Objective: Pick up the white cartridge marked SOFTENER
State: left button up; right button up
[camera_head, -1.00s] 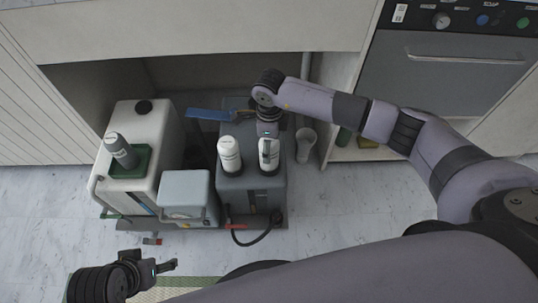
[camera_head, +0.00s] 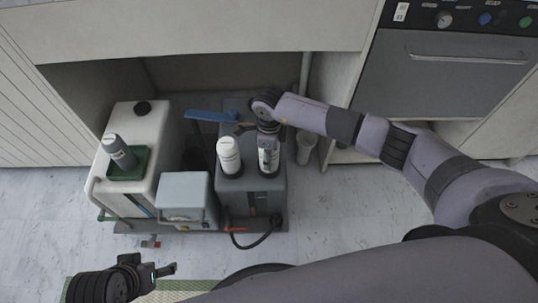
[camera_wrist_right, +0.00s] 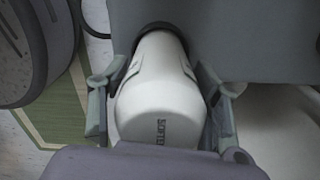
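The white cartridge marked SOFTENER (camera_wrist_right: 160,105) stands in the top of the dark grey box; part of the lettering shows in the right wrist view. In the head view this cartridge (camera_head: 268,163) is the right one of two, partly covered by my right gripper (camera_head: 268,143). In the right wrist view my right gripper (camera_wrist_right: 160,100) is open, with one finger on each side of the cartridge, close to its sides. I cannot tell whether they touch it. My left gripper (camera_head: 168,269) is low at the left, apart from everything; its finger gap is unclear.
Another white cartridge (camera_head: 229,156) stands just left on the dark grey box (camera_head: 250,200). A light grey box (camera_head: 184,195), blue-handled tool (camera_head: 211,116) and cup (camera_head: 306,146) are near. The cabinet overhangs behind.

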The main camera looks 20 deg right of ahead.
jog(key=c, duration=1)
jog(key=shift+r, duration=0.1)
jog(key=shift+c, duration=0.2)
